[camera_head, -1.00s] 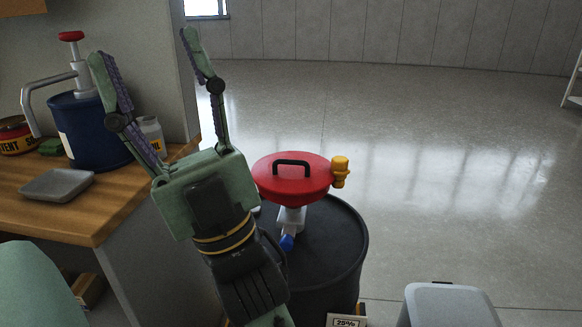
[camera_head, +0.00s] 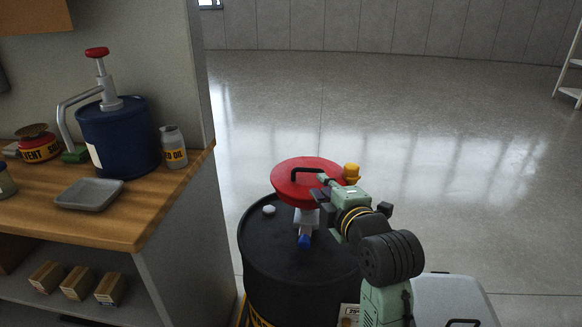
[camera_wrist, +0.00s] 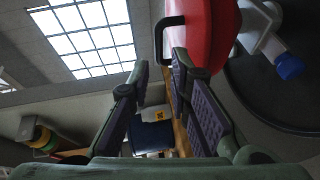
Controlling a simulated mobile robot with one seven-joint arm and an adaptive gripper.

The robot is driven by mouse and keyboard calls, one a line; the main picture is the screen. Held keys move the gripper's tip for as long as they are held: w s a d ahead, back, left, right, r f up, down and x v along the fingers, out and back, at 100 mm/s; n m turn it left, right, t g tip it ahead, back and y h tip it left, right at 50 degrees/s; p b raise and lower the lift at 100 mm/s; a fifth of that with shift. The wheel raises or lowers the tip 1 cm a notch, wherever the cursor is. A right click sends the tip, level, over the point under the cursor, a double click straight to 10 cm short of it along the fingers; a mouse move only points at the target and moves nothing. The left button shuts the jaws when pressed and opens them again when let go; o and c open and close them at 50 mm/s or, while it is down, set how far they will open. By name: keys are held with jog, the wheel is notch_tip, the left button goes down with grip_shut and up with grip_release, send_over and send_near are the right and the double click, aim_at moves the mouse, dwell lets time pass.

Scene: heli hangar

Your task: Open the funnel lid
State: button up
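The funnel has a closed round red lid (camera_head: 290,190) with a black handle (camera_head: 302,170) on top, and stands on the black drum (camera_head: 290,265). My gripper (camera_head: 323,182) is at the right side of the lid, close to the handle, and partly covers the lid in the head view. In the wrist view, the fingers of my gripper (camera_wrist: 160,65) are spread open. The black handle (camera_wrist: 159,38) shows at the gap between the fingertips, with the red lid (camera_wrist: 208,35) beside the right finger. I cannot tell whether a finger touches the lid or handle.
A yellow fitting (camera_head: 351,172) sits at the lid's right edge. A blue-tipped valve (camera_head: 304,240) hangs below the funnel. A wooden workbench (camera_head: 140,215) with a blue pump drum (camera_head: 118,140) stands left. A grey bin (camera_head: 455,297) is at lower right. The floor behind is clear.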

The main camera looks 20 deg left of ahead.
aim_at(309, 172)
jog(key=p+x, duration=0.2)
jog(key=x, duration=0.8)
jog(key=shift+w+a, duration=0.1)
jog(key=shift+c, duration=0.3)
grip_shut()
